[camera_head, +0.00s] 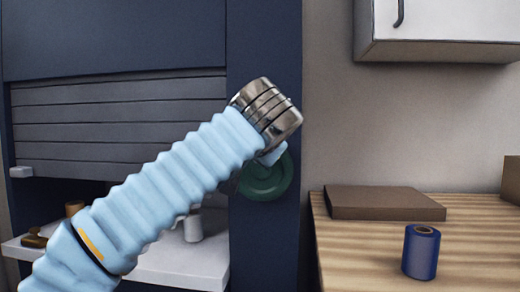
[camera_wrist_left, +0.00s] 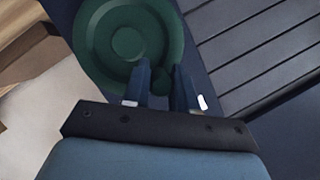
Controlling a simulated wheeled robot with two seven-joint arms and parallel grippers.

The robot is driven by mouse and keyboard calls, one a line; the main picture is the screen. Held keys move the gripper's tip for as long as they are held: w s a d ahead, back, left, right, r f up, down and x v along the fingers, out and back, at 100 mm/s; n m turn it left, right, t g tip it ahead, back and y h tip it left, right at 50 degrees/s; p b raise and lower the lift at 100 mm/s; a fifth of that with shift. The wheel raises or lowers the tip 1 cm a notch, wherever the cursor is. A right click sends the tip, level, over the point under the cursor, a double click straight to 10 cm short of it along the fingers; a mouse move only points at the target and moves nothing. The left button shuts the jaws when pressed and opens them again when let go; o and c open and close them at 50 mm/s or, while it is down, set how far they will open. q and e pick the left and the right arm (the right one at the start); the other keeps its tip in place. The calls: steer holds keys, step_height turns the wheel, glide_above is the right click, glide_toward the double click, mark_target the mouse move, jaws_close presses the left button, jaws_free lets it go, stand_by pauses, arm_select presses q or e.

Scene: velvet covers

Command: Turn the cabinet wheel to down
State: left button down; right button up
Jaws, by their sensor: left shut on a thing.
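The cabinet wheel (camera_head: 265,180) is a dark green disc on the dark blue cabinet post. My left arm covers its upper left part in the head view. In the left wrist view the wheel (camera_wrist_left: 96,42) shows a raised round hub and a small green knob (camera_wrist_left: 162,79) near its rim. My left gripper (camera_wrist_left: 161,76) has its two dark blue fingers on either side of this knob and is shut on it. In the head view my wrist hides most of that gripper. My right gripper is in neither view.
A grey slatted shutter (camera_head: 120,120) hangs partly lowered in the cabinet, above a white shelf (camera_head: 180,268) with small items. To the right, a wooden counter (camera_head: 470,255) holds a brown flat box (camera_head: 382,203) and a blue cylinder (camera_head: 421,252). A white wall cabinet (camera_head: 440,25) hangs above.

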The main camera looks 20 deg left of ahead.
arm_select(q)
steer(key=shift+s+a+f+n+t+h+b, duration=0.2)
steer(key=shift+a+f+n+h+b, duration=0.55)
steer(key=shift+n, duration=0.6)
steer(key=shift+s+a+f+n+t+h+b, duration=0.15)
steer(key=shift+a+f+n+h+b, duration=0.4)
steer(key=shift+n+h+b, duration=0.6)
steer(key=shift+s+a+f+n+t+h+b, duration=0.2)
steer(key=shift+a+f+n+h+b, duration=0.45)
steer(key=shift+n, duration=0.85)
steer(key=shift+d+h, duration=0.1)
steer(key=shift+h, duration=0.15)
steer(key=c, duration=1)
jaws_free()
steer(key=shift+c, duration=0.2)
steer(key=shift+o, duration=0.3)
steer(key=shift+s+r, duration=0.1)
